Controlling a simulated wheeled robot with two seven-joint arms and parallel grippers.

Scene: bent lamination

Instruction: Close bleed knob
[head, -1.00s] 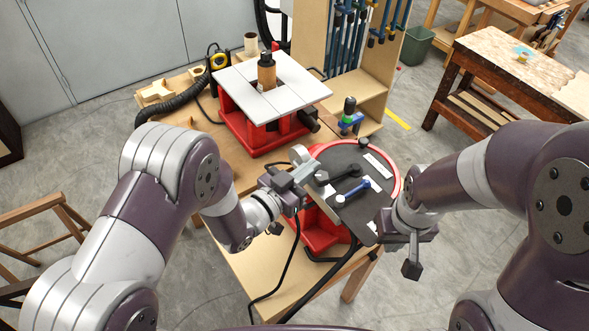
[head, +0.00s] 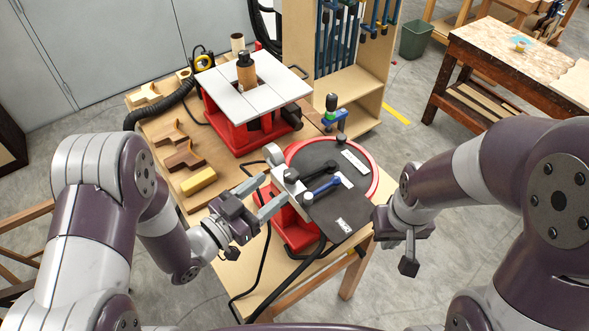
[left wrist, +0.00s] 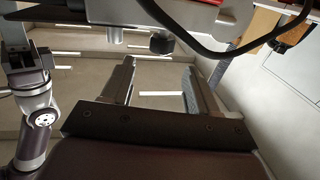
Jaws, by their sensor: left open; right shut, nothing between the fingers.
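A red machine (head: 375,184) with a dark grey top stands at the bench's right end. Dark knobs sit on its top: one at the back (head: 316,138), one near its left edge (head: 290,175). I cannot tell which is the bleed knob. A blue-handled lever (head: 326,186) lies between them and the front. My left gripper (head: 273,192) is open and empty just left of the machine. In the left wrist view, a black knob (left wrist: 162,43) hangs beyond the gap between my open fingers (left wrist: 158,76), apart from them. My right gripper (head: 409,266) is shut and empty, right of the machine.
A red table machine with a pale top (head: 255,95) stands at the bench's back. Wooden pieces (head: 185,158) and a yellow block (head: 199,181) lie on the bench's left. Black cables hang at the front. A clamp rack (head: 350,85) stands behind.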

